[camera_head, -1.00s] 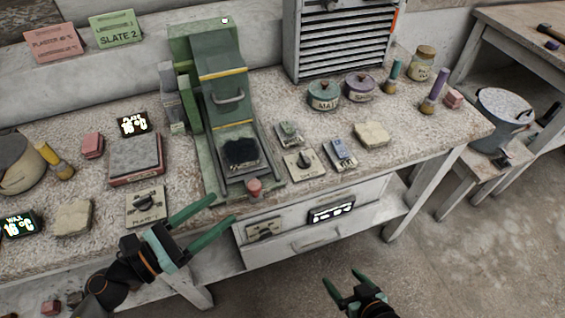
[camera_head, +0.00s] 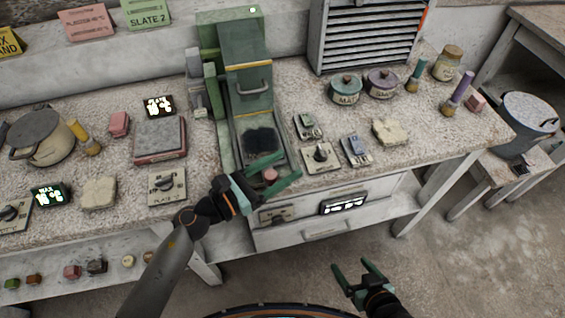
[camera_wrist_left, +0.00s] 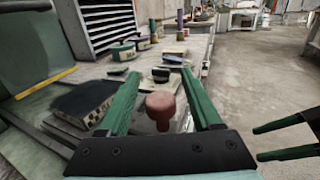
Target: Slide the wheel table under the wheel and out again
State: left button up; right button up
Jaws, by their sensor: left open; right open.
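The green grinding machine (camera_head: 246,62) stands on the bench; the wheel itself is hidden behind its housing. The wheel table (camera_head: 284,158) sits in the rails at its front, carrying a dark, checker-edged block (camera_head: 262,141). A pink knob (camera_head: 270,174) is at the table's front end. My left gripper (camera_head: 292,164) is open over that front end, with the knob between its fingers. In the left wrist view the knob (camera_wrist_left: 160,106) stands between the two open fingers, with gaps on both sides. My right gripper (camera_head: 352,265) is open and empty, low in front of the bench.
Right of the rails are a dial plate (camera_head: 321,156), small devices and a pale stone (camera_head: 389,132). Left are a slab on a red base (camera_head: 160,138) and another dial plate (camera_head: 167,186). Drawers (camera_head: 330,210) lie below the bench edge.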

pick_arm(q)
jog(key=shift+w+d, duration=0.1)
jog(key=shift+d, duration=0.05)
jog(key=shift+c, duration=0.3)
grip_shut()
dwell(1.1)
